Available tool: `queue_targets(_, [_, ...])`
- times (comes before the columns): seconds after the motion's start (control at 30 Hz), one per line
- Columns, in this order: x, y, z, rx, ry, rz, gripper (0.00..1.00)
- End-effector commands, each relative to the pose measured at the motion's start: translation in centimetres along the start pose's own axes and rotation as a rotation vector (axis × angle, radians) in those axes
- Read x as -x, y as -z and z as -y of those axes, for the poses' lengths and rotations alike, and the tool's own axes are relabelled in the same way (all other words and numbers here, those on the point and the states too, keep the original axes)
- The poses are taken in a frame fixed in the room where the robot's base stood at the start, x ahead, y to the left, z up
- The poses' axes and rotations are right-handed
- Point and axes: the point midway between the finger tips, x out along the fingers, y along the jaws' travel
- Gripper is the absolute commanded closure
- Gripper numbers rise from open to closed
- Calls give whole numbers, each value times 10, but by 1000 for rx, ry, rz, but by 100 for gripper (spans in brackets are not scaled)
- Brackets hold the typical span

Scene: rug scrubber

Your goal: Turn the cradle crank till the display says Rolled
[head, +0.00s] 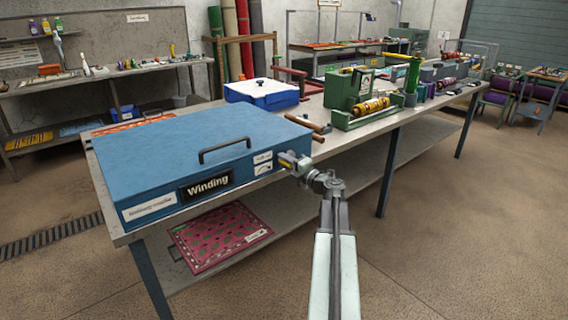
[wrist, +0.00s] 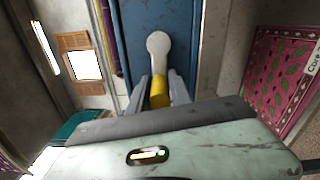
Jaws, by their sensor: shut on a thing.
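The blue cradle box (head: 190,148) lies on the near end of the long bench. A black display (head: 207,185) on its front side reads "Winding". My gripper (head: 292,162) is at the right end of that side. In the wrist view my gripper (wrist: 160,90) is shut on the yellow handle (wrist: 159,96) of the crank. The crank's pale grey arm (wrist: 158,52) runs from the handle up over the blue side. In the head view my gripper mostly hides the crank.
A pink patterned rug (head: 222,238) lies on the shelf below. Two brown rods (head: 305,124) lie just behind the box's right end. A white and blue box (head: 262,93) and a green machine (head: 358,98) stand farther along the bench. Floor at the right is clear.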

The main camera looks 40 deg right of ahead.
Motion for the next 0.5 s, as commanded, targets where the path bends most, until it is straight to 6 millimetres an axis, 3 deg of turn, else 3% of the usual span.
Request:
queue_targets(0.13, [0, -2, -1, 0, -2, 5, 100])
queue_targets(0.17, [0, -2, -1, 0, -2, 5, 73])
queue_targets(0.23, [0, -2, -1, 0, -1, 5, 57])
queue_targets(0.5, [0, -1, 0, 1, 0, 3, 57])
